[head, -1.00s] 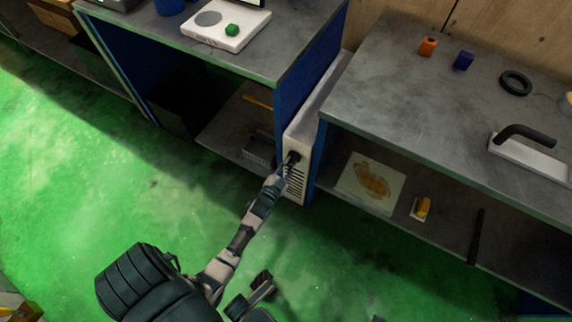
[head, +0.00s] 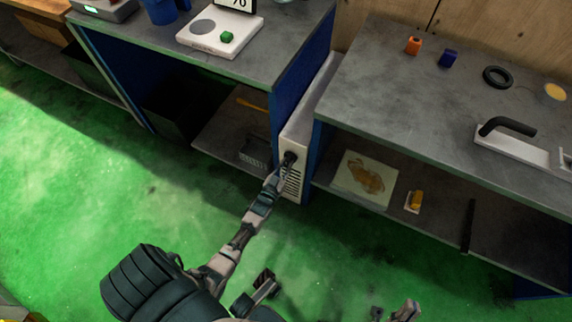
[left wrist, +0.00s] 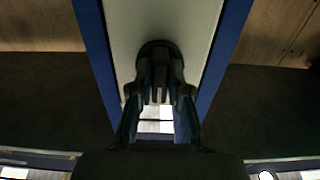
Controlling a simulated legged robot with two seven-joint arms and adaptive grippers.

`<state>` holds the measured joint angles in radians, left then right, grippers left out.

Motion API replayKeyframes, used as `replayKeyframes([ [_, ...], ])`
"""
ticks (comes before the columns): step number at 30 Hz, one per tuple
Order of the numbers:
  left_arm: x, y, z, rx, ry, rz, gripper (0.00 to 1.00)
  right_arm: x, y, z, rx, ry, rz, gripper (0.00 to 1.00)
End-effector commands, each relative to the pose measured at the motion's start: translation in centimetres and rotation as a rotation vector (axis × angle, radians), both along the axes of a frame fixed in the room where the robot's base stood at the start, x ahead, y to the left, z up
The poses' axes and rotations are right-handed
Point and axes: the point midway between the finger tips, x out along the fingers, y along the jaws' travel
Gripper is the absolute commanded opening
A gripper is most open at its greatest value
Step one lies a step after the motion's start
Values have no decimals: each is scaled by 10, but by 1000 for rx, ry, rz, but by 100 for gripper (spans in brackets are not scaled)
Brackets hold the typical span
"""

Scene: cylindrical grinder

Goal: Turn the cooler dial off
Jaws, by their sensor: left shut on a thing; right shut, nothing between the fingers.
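The cooler (head: 308,112) is a narrow white unit with dark vent slots on its front, standing in the gap between two benches. Its dial (left wrist: 158,48) is a dark round knob on the front face, above the vents. My left gripper (head: 285,164) reaches up to the dial. In the left wrist view its two fingers (left wrist: 160,90) are shut on the dial, one on each side, and they hide part of it. The dial's markings cannot be made out. My right gripper (head: 377,313) is partly visible at the bottom edge, apart from everything, shut and empty.
Blue bench side panels (head: 303,75) stand close on both sides of the cooler. The right bench top (head: 400,85) holds small blocks, a black ring and a dark-handled tool. A stained sheet (head: 366,180) lies on its lower shelf. The green floor (head: 140,200) in front is open.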

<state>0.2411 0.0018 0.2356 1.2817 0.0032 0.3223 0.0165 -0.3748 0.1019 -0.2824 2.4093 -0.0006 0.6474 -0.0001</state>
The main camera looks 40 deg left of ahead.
Motion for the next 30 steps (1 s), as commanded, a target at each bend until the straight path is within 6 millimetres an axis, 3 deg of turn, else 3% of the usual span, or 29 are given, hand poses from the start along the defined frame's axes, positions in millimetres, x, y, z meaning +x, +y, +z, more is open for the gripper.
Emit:
replayKeyframes([
  [1,-4,0,-10,-8,20,2,0,1,0,-1,-1,3,0,0],
  [11,-4,-1,-10,-11,20,1,0,1,0,-1,-1,2,-1,0],
  [12,-5,-1,-10,-11,21,1,24,1,0,-1,-1,2,-1,0],
  [14,-4,-1,-10,-11,19,1,39,1,0,-1,-1,2,-1,0],
  [15,-4,-1,-8,-9,16,1,42,1,0,-1,-1,1,-1,0],
  [25,-6,-2,-4,-7,7,0,42,-1,0,-1,-1,3,0,0],
  [30,-32,-8,-5,-8,8,0,42,-1,0,0,-1,2,1,0],
])
